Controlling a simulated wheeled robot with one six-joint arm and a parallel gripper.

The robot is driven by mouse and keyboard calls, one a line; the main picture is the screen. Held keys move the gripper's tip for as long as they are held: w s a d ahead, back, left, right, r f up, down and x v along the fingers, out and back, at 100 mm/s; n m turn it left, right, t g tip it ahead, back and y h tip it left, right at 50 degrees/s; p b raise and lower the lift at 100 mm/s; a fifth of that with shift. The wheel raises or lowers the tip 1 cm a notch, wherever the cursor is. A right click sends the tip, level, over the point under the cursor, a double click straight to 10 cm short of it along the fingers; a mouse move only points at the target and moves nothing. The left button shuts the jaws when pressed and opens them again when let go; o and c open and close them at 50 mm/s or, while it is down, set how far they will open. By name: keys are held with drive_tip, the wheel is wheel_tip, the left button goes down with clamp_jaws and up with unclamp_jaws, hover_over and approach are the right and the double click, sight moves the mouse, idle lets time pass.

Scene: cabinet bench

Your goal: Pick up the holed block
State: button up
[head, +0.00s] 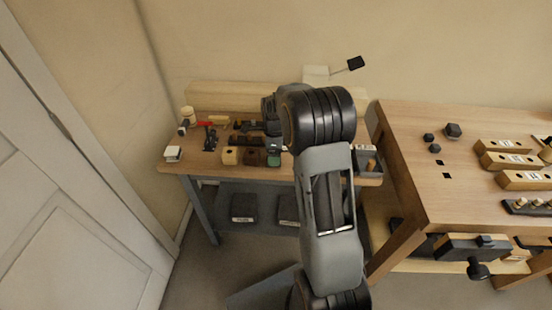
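A pale wooden block (230,157) with a dark spot like a hole stands near the front edge of the small bench (196,163). It looks like the holed block. A dark brown block (254,157) stands to its right, then a small greenish thing (274,159). My gripper (247,126) is over the bench, behind and a little right of the pale block, pointing left. It seems apart from the block. Its fingers blend into dark things behind, so their opening is unclear. My arm hides the bench's middle right.
A white item (173,153) sits at the bench's left corner. A dark tool (210,139), a red-handled tool (205,123) and a pale jar (188,114) stand behind. A larger workbench (420,185) with labelled wooden blocks (507,147) is to the right. A door (60,230) is at left.

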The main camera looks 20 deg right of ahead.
drive_tip(key=shift+f, duration=1.05)
drive_tip(key=shift+c, duration=0.4)
drive_tip(key=c, duration=0.9)
